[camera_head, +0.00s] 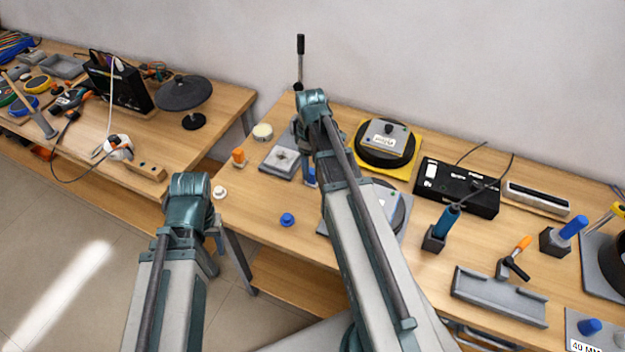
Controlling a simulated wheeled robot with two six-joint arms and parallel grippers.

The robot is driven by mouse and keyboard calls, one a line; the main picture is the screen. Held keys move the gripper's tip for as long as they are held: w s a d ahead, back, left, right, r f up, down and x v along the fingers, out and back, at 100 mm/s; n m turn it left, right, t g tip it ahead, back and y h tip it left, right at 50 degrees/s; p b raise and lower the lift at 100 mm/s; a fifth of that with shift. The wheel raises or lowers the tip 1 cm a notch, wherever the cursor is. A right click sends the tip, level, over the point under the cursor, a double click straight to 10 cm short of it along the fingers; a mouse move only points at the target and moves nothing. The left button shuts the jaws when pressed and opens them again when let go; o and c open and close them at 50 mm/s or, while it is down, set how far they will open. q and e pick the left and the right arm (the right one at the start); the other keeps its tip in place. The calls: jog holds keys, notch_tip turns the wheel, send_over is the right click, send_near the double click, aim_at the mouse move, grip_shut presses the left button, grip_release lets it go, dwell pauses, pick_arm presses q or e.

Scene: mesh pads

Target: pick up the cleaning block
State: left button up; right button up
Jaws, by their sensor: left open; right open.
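I cannot tell for certain which thing is the cleaning block. A wooden block with holes (146,171) lies at the front edge of the left bench. My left arm rises at the lower left, in front of the gap between the benches. My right arm reaches up over the right bench and covers part of it. The jaws of both grippers are hidden behind the arm links.
The right bench holds a round black device on a yellow pad (374,169), a black box (458,187), a blue-handled tool in a holder (445,226) and a grey tray (499,296). A thin upright post (300,62) stands at the back. Bare wood surrounds the blue knob (287,219).

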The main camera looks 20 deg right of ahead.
aim_at(312, 171)
jog(key=f+b, duration=0.4)
jog(key=f, duration=0.1)
jog(key=shift+d, duration=0.25)
jog(key=shift+r, duration=0.1)
grip_shut()
